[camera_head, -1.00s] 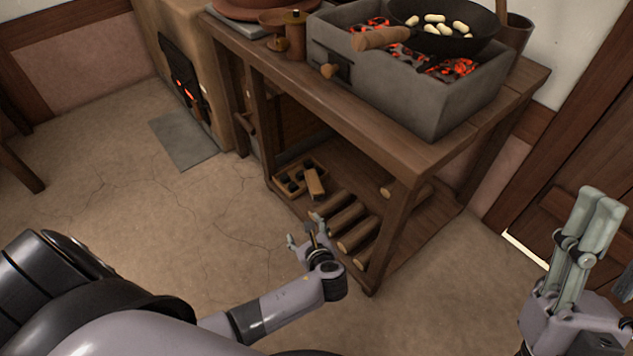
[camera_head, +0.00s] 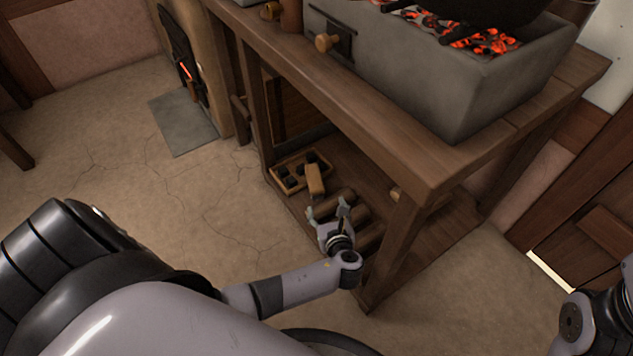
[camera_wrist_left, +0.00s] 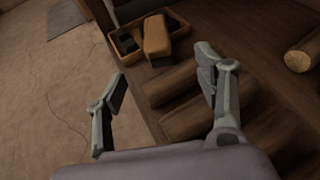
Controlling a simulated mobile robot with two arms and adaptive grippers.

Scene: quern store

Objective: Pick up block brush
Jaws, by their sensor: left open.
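The block brush (camera_head: 315,179) is a small tan wooden block with a darker underside. It leans on the front edge of a small wooden box on the low shelf under the table. In the left wrist view the block brush (camera_wrist_left: 157,36) lies ahead, between and beyond the fingertips. My left gripper (camera_head: 327,209) is open and empty at the front of the shelf, a short way from the brush and not touching it. The left wrist view shows its two fingers (camera_wrist_left: 160,75) spread wide. Only part of my right arm shows at the right edge; its fingers are out of view.
The wooden box (camera_head: 283,188) holds several dark pieces. Several logs (camera_head: 369,236) lie beside the brush on the shelf. The table leg (camera_head: 388,245) stands right of my left gripper, and the tabletop (camera_head: 380,150) is above. The floor (camera_head: 200,220) at left is clear.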

